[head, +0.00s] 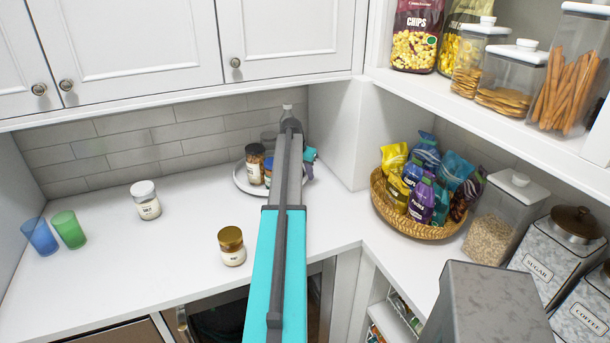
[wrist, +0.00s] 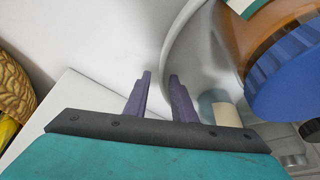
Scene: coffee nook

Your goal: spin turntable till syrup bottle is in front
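The turntable (head: 241,186) is a pale round tray at the back of the counter, partly hidden by my arm. Jars stand on it, including a dark-lidded jar (head: 254,163) and a blue-lidded jar (head: 268,170). A clear bottle with a grey cap (head: 288,112) shows behind my arm; I cannot tell if it is the syrup bottle. My gripper (wrist: 160,76) is at the turntable's right side, its fingers apart with nothing between them. In the wrist view the turntable's curved rim (wrist: 181,50) is just right of the fingers, and a large blue lid (wrist: 290,82) fills the right.
A white-lidded jar (head: 146,200) and gold-lidded jar (head: 231,246) stand on the counter left of my arm, with blue (head: 39,236) and green (head: 69,229) cups farther left. A wicker basket of snack bags (head: 410,227) sits right, past the wall corner (head: 340,135).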

